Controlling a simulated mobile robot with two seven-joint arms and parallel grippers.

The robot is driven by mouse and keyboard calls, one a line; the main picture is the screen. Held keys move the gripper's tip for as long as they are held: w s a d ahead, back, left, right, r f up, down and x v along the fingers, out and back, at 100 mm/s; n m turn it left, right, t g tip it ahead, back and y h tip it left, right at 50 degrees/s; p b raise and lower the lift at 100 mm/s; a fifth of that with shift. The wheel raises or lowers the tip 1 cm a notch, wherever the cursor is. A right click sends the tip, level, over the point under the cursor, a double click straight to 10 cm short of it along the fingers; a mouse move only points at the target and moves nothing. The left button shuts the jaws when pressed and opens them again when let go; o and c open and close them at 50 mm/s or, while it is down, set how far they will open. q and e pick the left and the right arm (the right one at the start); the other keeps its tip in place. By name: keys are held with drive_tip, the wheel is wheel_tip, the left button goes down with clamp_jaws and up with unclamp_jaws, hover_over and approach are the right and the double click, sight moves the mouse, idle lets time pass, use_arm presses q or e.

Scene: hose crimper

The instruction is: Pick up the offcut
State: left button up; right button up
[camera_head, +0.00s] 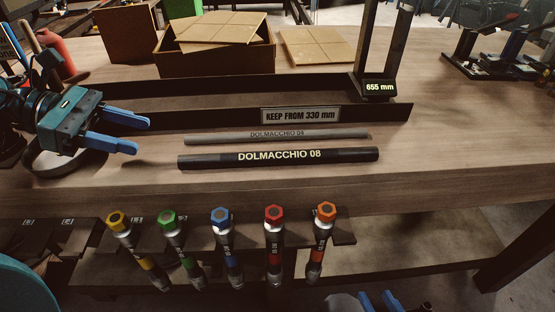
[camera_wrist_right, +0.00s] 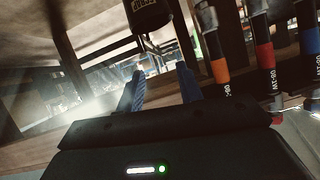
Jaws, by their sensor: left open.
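Two hose lengths lie side by side on the wooden bench. The thin grey one, marked DOLMACCHIO 04 (camera_head: 276,136), is behind the thicker black one, marked DOLMACCHIO 08 (camera_head: 278,157). I cannot tell which is the offcut. My left gripper (camera_head: 142,136) is open and empty, left of the hoses, its blue fingers pointing right towards their left ends without touching them. My right gripper (camera_head: 377,302) is low at the bottom edge, in front of the bench. In the right wrist view its two fingers (camera_wrist_right: 161,72) are apart with nothing between them.
A dark measuring trough (camera_head: 190,117) with a KEEP FROM 330 mm plate (camera_head: 300,115) and a 655 mm display (camera_head: 380,88) stands behind the hoses. An open box (camera_head: 215,63) is at the back. Several colour-capped tools (camera_head: 274,240) hang in a front rack. Bench space right of the hoses is clear.

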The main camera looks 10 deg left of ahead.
sight(209, 156)
use_arm(q)
drive_tip(key=shift+f, duration=0.65)
drive_tip(key=shift+d+f, duration=0.1)
drive_tip(key=shift+d, duration=0.15)
drive_tip(key=x, duration=0.4)
drive_tip(key=p+x, duration=0.1)
drive_tip(key=x, duration=0.3)
drive_tip(key=p+x, duration=0.1)
drive_tip(key=x, duration=0.3)
drive_tip(key=shift+w+d, duration=0.25)
drive_tip(key=shift+d, duration=0.15)
drive_tip(key=shift+c, duration=0.4)
clamp_jaws()
